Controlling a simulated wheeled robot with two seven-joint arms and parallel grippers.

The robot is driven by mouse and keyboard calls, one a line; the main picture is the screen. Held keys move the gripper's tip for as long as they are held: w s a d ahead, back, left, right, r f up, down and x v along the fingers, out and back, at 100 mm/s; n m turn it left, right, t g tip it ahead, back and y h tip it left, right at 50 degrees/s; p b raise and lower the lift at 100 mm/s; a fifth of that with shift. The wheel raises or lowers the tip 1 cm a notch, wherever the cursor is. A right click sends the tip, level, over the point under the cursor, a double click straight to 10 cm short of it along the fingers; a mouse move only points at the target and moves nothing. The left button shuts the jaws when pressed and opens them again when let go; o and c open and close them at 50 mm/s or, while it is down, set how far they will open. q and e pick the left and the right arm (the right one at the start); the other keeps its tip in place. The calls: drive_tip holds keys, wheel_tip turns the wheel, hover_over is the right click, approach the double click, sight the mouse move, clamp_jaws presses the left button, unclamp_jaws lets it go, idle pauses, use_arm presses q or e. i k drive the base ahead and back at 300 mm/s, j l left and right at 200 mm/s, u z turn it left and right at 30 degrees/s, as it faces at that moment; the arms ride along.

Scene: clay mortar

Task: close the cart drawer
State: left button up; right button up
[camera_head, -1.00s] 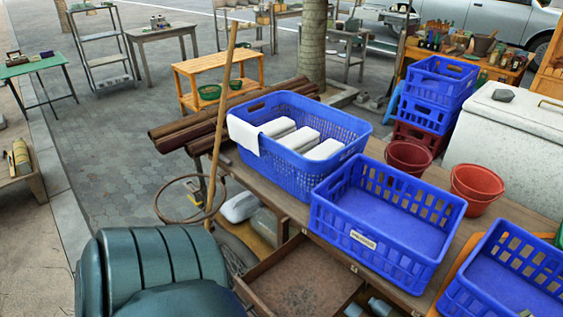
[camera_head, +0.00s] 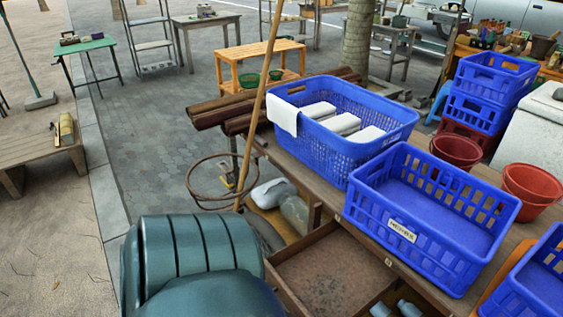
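The cart drawer (camera_head: 328,270) is a brown wooden tray under the cart top, pulled out toward me. Its inside shows bare in one section. Another section at the lower right holds small pale blue-grey items (camera_head: 408,309). The cart top (camera_head: 325,194) above it is brown wood and carries blue crates. Neither of my grippers is in view.
A blue basket (camera_head: 341,157) with white blocks and a cloth, and an empty blue crate (camera_head: 395,262), stand on the cart. A wooden pole (camera_head: 262,90) and a wire hoop (camera_head: 190,190) are left of it. Paving at left (camera_head: 135,140) is clear.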

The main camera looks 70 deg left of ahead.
sight(327, 272)
drive_tip(key=i+j+u, duration=0.1)
drive_tip(key=u, duration=1.55)
drive_tip(key=l+u, duration=0.15)
drive_tip(key=u, duration=0.2)
drive_tip(key=l+u, duration=0.2)
drive_tip(key=u, duration=0.2)
drive_tip(key=i+l, duration=0.05)
